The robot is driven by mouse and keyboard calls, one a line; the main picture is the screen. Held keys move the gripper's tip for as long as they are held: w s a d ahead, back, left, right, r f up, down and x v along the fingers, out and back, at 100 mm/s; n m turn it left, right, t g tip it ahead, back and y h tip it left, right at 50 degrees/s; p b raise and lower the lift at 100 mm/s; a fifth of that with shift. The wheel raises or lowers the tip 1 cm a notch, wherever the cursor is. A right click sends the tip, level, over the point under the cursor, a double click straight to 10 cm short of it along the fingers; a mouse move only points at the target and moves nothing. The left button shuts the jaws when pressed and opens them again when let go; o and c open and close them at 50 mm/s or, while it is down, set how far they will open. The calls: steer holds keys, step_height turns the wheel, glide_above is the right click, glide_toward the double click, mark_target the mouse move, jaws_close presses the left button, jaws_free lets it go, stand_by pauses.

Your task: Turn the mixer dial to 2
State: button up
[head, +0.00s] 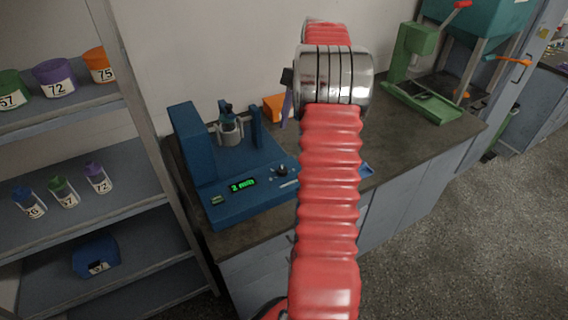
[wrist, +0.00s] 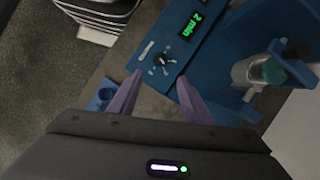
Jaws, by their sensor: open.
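The blue mixer (head: 205,165) stands on the dark counter, with a grey jar (head: 230,132) clamped in it. Its green display (head: 242,184) reads a 2; in the wrist view the display (wrist: 191,24) reads "2 min". The small black dial (head: 281,171) is on the front panel right of the display, and it also shows in the wrist view (wrist: 160,61). My gripper (wrist: 159,79) is open and empty, its two purple fingers apart, with the dial between and beyond the tips in the picture. In the head view my red arm hides most of it; one purple finger (head: 287,106) shows.
An orange container (head: 274,107) stands on the counter behind the mixer. A green press (head: 421,75) stands at the counter's right end. A shelf unit (head: 85,190) with coloured containers is at left. Bare counter (head: 390,135) lies between arm and press.

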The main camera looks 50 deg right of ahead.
mark_target(283, 168)
stand_by(0.3)
steer(key=x, duration=1.4)
steer(key=shift+w+d, duration=0.1)
steer(key=shift+c, duration=0.4)
steer(key=shift+r, duration=0.1)
steer(key=c, duration=1)
steer(key=shift+m, duration=0.3)
steer(key=shift+m+t, duration=0.5)
steer(key=shift+m, duration=0.4)
